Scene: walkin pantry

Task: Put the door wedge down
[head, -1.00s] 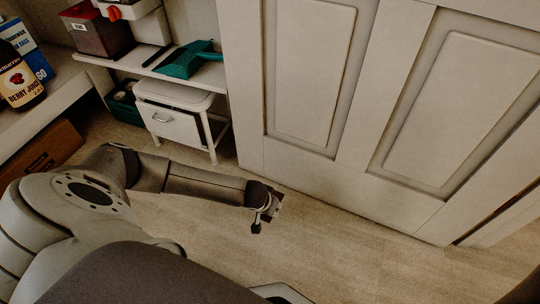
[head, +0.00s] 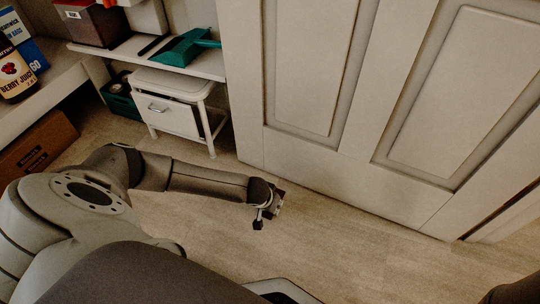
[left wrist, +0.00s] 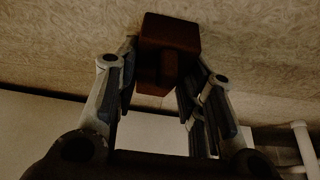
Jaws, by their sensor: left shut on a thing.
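The door wedge (left wrist: 168,38) is a dark reddish-brown block, seen in the left wrist view between the fingertips of my left gripper (left wrist: 163,75). The gripper is shut on it. In the head view my left gripper (head: 268,212) is low in front of the white panelled door (head: 300,172), with only a small dark part of the wedge showing beside it. The floor (head: 340,240) lies below. I cannot tell whether the wedge touches the floor. My right gripper does not show.
A white stool-like cabinet (head: 172,115) stands under a shelf at the back left. A teal dustpan (head: 180,50) lies on that shelf. A cardboard box (head: 35,145) sits at the far left under a counter with a juice bottle (head: 14,75). Floor in front of the door is clear.

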